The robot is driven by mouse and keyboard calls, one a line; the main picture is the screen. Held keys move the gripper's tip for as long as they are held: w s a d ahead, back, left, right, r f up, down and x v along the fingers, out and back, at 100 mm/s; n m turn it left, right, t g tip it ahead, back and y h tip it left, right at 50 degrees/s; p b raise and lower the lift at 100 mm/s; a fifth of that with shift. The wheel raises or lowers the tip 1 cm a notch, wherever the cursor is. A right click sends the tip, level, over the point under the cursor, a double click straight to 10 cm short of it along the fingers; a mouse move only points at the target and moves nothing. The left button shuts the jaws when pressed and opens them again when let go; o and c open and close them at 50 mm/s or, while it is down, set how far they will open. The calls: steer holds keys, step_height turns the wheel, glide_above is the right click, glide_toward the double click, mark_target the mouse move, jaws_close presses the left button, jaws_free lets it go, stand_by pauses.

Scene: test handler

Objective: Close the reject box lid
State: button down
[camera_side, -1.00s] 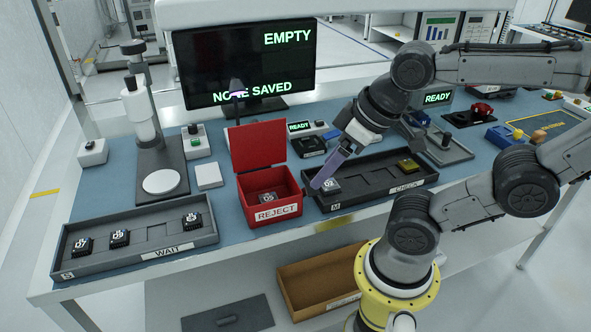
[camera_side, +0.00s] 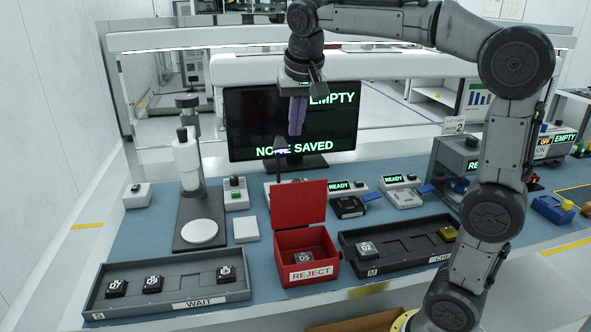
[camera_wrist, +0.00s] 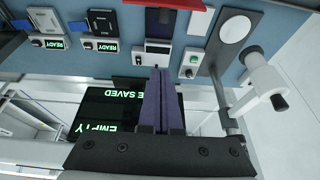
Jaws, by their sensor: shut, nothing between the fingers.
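The red reject box (camera_side: 306,267) stands on the blue bench, labelled REJECT, with a dark part marked 05 (camera_side: 304,258) inside. Its red lid (camera_side: 299,203) stands raised at the back of the box, open. In the wrist view a strip of red (camera_wrist: 165,3) shows at the top edge; most of the box is out of that picture. My gripper (camera_side: 297,131) is up in front of the monitor, above and behind the lid, apart from it. Its purple fingers point down and are shut and empty; they also show in the wrist view (camera_wrist: 160,75).
The WAIT tray (camera_side: 165,303) with several parts lies left of the box, the CHECK tray (camera_side: 400,262) right. A microscope-like stand (camera_side: 187,170) is at left, the monitor (camera_side: 245,120) behind. Small READY devices (camera_side: 402,190) stand behind the CHECK tray.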

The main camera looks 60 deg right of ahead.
mark_target(297, 179)
step_height(297, 179, down, 10)
steer(key=shift+f, duration=0.25)
stand_by(0.6)
steer(key=shift+s+a, duration=0.15)
steer(key=shift+s+a+r, duration=0.25)
steer(key=shift+s+a, duration=0.35)
steer(key=shift+a, duration=0.05)
steer(key=s+a+f+t+h, duration=0.1)
steer(key=s+a+f+h, duration=0.1)
steer(key=s+a+f, duration=0.4)
steer(key=s+a, duration=0.3)
steer(key=shift+f+t, duration=0.4)
stand_by(0.4)
steer(key=shift+s+a, duration=0.1)
